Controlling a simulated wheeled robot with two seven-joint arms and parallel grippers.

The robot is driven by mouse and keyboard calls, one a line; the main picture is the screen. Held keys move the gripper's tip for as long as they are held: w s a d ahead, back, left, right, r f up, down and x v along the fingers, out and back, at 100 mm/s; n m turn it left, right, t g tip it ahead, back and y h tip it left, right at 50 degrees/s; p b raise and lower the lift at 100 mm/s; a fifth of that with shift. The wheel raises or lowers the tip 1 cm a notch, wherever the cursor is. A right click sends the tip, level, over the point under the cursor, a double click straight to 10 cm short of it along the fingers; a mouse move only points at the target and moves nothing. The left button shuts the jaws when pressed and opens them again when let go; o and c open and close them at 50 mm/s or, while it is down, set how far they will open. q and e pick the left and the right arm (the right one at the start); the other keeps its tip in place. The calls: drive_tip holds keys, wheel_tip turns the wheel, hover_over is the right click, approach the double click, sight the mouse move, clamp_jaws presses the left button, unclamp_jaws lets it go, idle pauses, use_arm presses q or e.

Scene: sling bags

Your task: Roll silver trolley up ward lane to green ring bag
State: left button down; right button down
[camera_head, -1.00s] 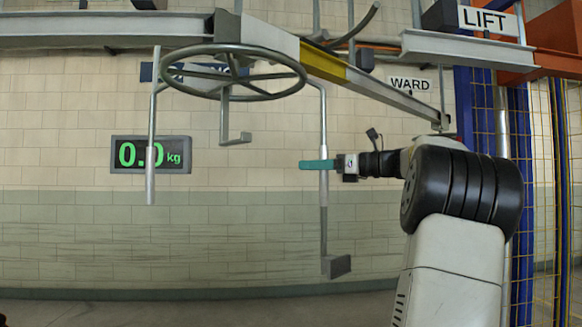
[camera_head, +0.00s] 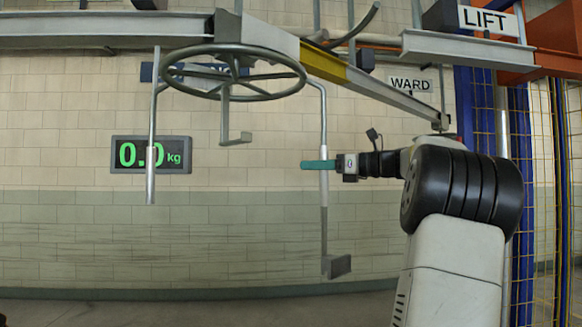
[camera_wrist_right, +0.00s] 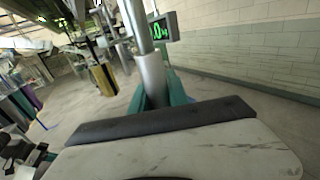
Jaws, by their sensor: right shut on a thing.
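My right gripper (camera_head: 323,165) has teal fingers and is shut on a vertical grey rod (camera_head: 323,225). The rod comes down beside a horizontal handwheel (camera_head: 235,50) and ends in a flat foot plate. In the right wrist view, the rod's silver sleeve (camera_wrist_right: 153,75) stands between the teal fingers. I cannot tell for sure which part is the silver trolley. Small coloured bags (camera_wrist_right: 20,105) show far off at the left of the right wrist view. I cannot tell whether one is the green ring bag. My left gripper is not in view.
A WARD sign (camera_head: 410,84) is on the wall by a slanting rail (camera_head: 385,92) with a yellow section. A LIFT sign (camera_head: 488,19) is by blue posts and yellow mesh. A display (camera_head: 150,155) reads 0.0 kg.

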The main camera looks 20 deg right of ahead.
drive_tip(key=shift+d, duration=0.1)
idle(0.8)
drive_tip(key=shift+w+d, duration=0.25)
drive_tip(key=shift+d, duration=0.3)
drive_tip(key=shift+w+d, duration=0.2)
drive_tip(key=shift+d, duration=0.3)
drive_tip(key=c, duration=1.3)
unclamp_jaws()
drive_tip(key=shift+o, duration=0.2)
drive_tip(key=shift+s, duration=0.1)
drive_tip(key=v, duration=0.7)
drive_tip(key=shift+s+d, duration=0.2)
drive_tip(key=shift+s, duration=0.05)
